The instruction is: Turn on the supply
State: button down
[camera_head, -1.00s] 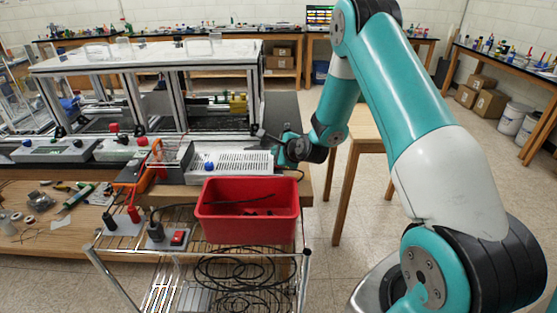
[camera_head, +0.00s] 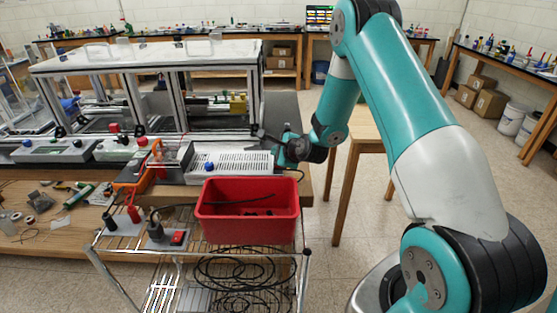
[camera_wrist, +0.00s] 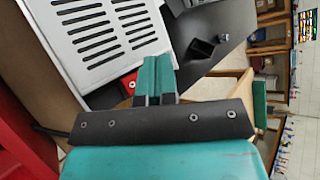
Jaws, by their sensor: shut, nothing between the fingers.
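The supply (camera_head: 232,162) looks to be the white box with a slotted top and a blue knob, on the bench behind the red bin. Its slotted top fills the upper left of the wrist view (camera_wrist: 100,42). My gripper (camera_head: 276,151) is at the supply's right end. In the wrist view its teal fingers (camera_wrist: 155,66) are together and empty, close beside the supply's edge. A small red part (camera_wrist: 130,84), perhaps a switch, shows just left of the fingers, partly hidden. I cannot tell whether the fingers touch it, or which way it is set.
A red bin (camera_head: 248,226) stands in front of the supply on a wire cart (camera_head: 200,256). A metal extrusion frame (camera_head: 262,95) rises behind the supply. A wooden stool (camera_head: 362,140) stands to the right of the bench. A small dark block (camera_wrist: 203,48) lies near the fingers.

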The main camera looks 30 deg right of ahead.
jog(key=shift+f, duration=0.15)
jog(key=shift+w+d+f+b, duration=0.1)
jog(key=shift+f+b, duration=0.15)
jog(key=shift+b, duration=0.1)
jog(key=shift+f, duration=0.3)
dwell(0.7)
jog(key=shift+r, duration=0.15)
jog(key=shift+r+p, duration=0.35)
jog(key=shift+r, duration=0.25)
jog(key=r+p, duration=0.1)
jog(key=s+r+p, duration=0.1)
jog(key=r, duration=0.1)
jog(key=a+r+p, duration=0.1)
jog(key=r+p, duration=0.1)
jog(key=shift+s, duration=0.2)
jog(key=shift+f, duration=0.1)
dwell(0.6)
